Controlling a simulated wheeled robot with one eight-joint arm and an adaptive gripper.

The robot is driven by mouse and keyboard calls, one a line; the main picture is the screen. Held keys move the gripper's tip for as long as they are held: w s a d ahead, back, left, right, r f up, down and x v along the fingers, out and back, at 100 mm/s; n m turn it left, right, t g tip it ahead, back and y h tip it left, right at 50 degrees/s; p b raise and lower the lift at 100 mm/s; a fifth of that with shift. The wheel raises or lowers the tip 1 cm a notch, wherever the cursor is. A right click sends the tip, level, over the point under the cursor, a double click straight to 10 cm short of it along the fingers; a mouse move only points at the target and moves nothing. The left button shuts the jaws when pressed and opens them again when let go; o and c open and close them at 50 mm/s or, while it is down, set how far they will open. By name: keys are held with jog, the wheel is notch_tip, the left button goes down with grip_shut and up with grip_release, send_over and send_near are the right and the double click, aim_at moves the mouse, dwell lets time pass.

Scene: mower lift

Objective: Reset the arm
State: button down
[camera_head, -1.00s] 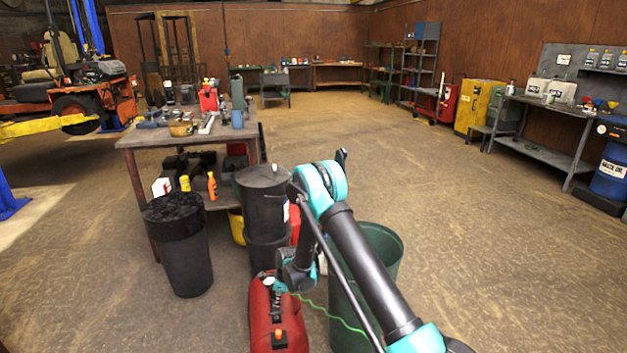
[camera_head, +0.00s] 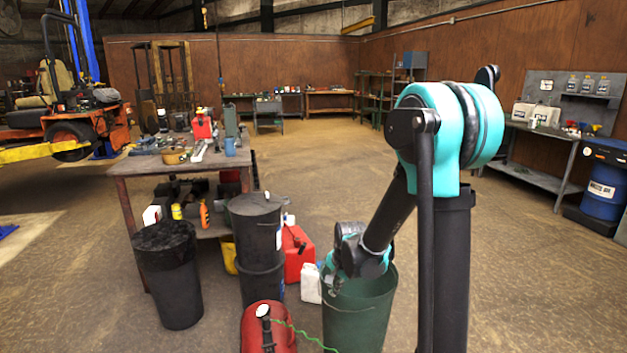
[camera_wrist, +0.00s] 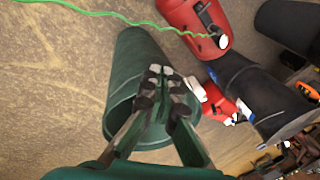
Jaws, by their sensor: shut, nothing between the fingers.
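My gripper (camera_wrist: 165,80) shows in the wrist view with its two fingers together and nothing between them. It is in front of a green bin (camera_wrist: 143,55), which fills the middle of that view. In the head view my arm is folded up on the right, with its elbow high and its forearm slanting down to the left. The wrist end is over the rim of the green bin (camera_head: 358,315). The fingers cannot be made out in the head view.
A red tank (camera_head: 268,328) with a green hose stands left of the bin. Black bins (camera_head: 172,275) (camera_head: 257,245), a red can (camera_head: 298,256) and a white jug (camera_head: 311,284) are nearby. A cluttered workbench (camera_head: 135,167) stands behind. The floor beyond the bin is open.

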jog(key=s+d+r+n, duration=0.1)
jog(key=s+d+n, duration=0.3)
jog(key=s, duration=0.6)
jog(key=s+d+r+n+t+h, duration=0.1)
jog(key=s+d+n, duration=0.3)
jog(key=s+d, duration=0.4)
jog(key=shift+s+d+r+h, duration=0.3)
jog(key=shift+s+r, duration=0.4)
jog(key=shift+s, duration=0.25)
